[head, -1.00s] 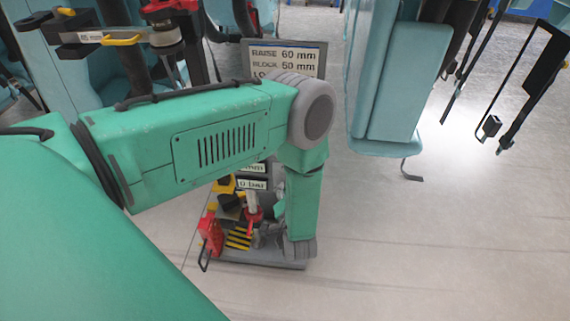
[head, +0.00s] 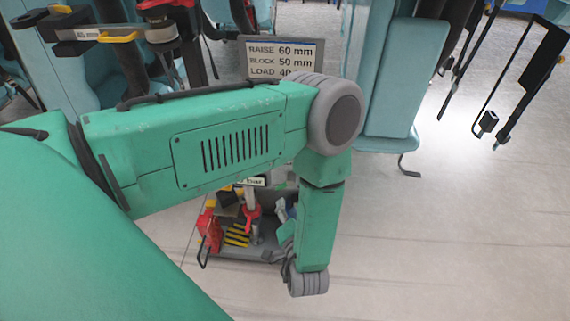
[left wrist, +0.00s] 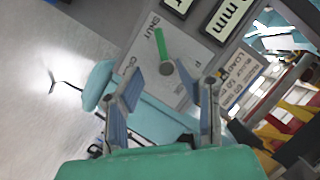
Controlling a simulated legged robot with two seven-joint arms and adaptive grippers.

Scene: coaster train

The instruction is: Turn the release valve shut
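The release valve shows in the left wrist view as a green lever (left wrist: 160,45) on a round grey pivot, mounted on a grey plate (left wrist: 185,88). The word SHUT is printed beside the lever's far end; other lettering on the plate is partly hidden. My left gripper (left wrist: 172,88) is open and empty, its two fingers apart on the near side of the pivot, with the lever beyond the fingertips. I cannot tell whether a finger touches it. In the head view my left arm covers most of the gripper and the valve. My right gripper is not in view.
A cart (head: 235,255) with red, yellow and black parts stands on the floor beneath my arm. A sign (head: 283,50) reads RAISE, BLOCK and LOAD values. A teal coaster seat (head: 390,85) hangs behind. Open floor (head: 450,230) lies to the right.

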